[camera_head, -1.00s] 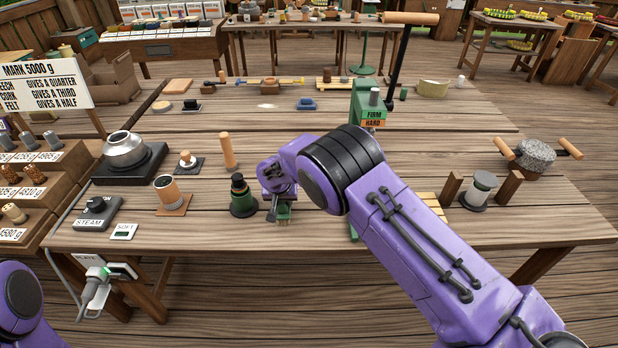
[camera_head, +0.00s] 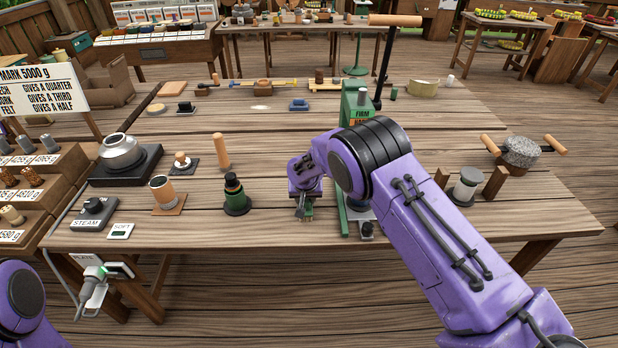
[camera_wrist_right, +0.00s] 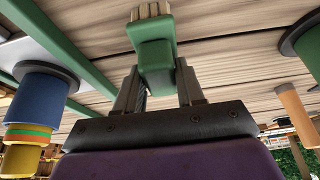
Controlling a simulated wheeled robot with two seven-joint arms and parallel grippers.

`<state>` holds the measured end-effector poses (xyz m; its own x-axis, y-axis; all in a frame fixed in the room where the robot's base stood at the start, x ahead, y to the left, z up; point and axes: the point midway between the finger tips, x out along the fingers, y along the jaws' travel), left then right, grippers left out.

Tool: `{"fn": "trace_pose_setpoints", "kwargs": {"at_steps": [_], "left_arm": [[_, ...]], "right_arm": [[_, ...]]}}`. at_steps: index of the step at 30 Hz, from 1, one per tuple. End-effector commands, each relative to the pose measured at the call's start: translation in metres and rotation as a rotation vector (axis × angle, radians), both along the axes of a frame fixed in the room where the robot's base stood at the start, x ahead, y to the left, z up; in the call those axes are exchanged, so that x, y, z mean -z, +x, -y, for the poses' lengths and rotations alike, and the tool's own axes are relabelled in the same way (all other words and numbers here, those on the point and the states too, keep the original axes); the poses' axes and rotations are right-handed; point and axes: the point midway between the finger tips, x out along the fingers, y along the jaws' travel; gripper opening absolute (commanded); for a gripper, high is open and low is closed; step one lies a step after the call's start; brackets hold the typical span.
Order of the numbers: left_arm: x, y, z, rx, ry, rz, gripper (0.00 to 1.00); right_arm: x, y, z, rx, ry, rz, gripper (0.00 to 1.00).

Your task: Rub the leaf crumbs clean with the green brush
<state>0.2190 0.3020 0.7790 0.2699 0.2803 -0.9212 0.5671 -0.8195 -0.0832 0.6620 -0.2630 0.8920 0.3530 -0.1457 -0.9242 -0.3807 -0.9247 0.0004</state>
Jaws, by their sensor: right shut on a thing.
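My right gripper (camera_head: 306,212) is shut on the green brush (camera_wrist_right: 152,50) and holds it just left of the green press (camera_head: 357,105). In the right wrist view, the brush's green body sits between the fingers, its tan bristles (camera_wrist_right: 150,11) pointing away from the gripper. In the head view the brush is small and partly hidden by my wrist. I cannot make out leaf crumbs in either view. Only a link of my left arm shows at the lower left; its gripper is out of view.
A dark green-and-black pot (camera_head: 235,195) and an upright wooden cylinder (camera_head: 221,152) stand left of my gripper. A glass jar (camera_head: 467,187) between wooden blocks and a stone grinder (camera_head: 521,152) stand further right.

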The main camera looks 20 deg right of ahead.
Motion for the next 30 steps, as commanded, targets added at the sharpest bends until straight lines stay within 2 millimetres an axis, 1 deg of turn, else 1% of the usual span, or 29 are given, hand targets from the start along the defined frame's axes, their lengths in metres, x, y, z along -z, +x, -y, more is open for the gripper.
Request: {"fn": "trace_pose_setpoints", "kwargs": {"at_steps": [2, 3, 5, 18, 24, 30], "left_arm": [[-0.003, 0.0, 0.0, 0.0, 0.0, 0.0, 0.71], [-0.009, 0.0, 0.0, 0.0, 0.0, 0.0, 0.71], [-0.014, 0.0, 0.0, 0.0, 0.0, 0.0, 0.71], [-0.047, 0.0, 0.0, 0.0, 0.0, 0.0, 0.71], [-0.053, 0.0, 0.0, 0.0, 0.0, 0.0, 0.71], [-0.054, 0.0, 0.0, 0.0, 0.0, 0.0, 0.71]], "right_arm": [[-0.003, -0.001, 0.006, 0.001, 0.0, -0.001, 0.0], [-0.008, -0.001, 0.006, 0.001, 0.0, -0.001, 0.0], [-0.024, 0.0, 0.007, 0.003, 0.0, 0.003, 0.0], [-0.062, -0.004, 0.014, 0.014, -0.001, 0.001, 0.0], [-0.077, -0.005, 0.016, 0.018, -0.001, 0.002, 0.0], [-0.081, -0.006, 0.017, 0.019, 0.0, 0.001, 0.0]]}}
